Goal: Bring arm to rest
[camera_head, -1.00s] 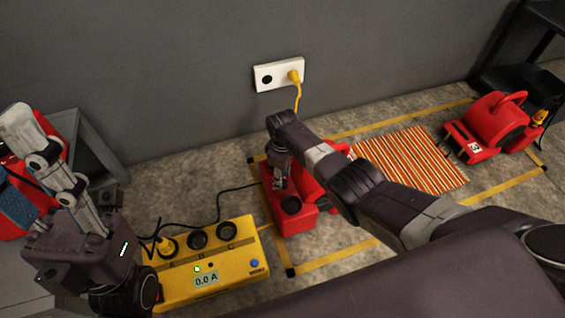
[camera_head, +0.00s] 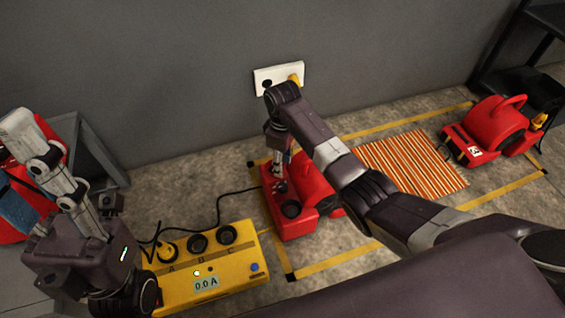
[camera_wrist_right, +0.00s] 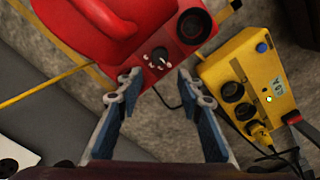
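My right arm reaches in from the right in the head view. Its gripper (camera_head: 281,165) points down over the red blower (camera_head: 293,222) in the middle. In the right wrist view the gripper (camera_wrist_right: 158,84) shows two blue-padded fingers spread apart with nothing between them. The blower's dial (camera_wrist_right: 158,56) shows just beyond the fingertips; I cannot tell how far off. My left gripper (camera_head: 45,165) stands at the left edge of the head view with its grey fingers pointing up. I cannot tell how wide it is.
A yellow power box (camera_head: 205,268) reads 0.0 A, with a plug in socket A. A wall outlet (camera_head: 266,84) holds a yellow plug. A striped rug (camera_head: 415,160) lies inside yellow tape. Another red blower (camera_head: 492,125) stands at right.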

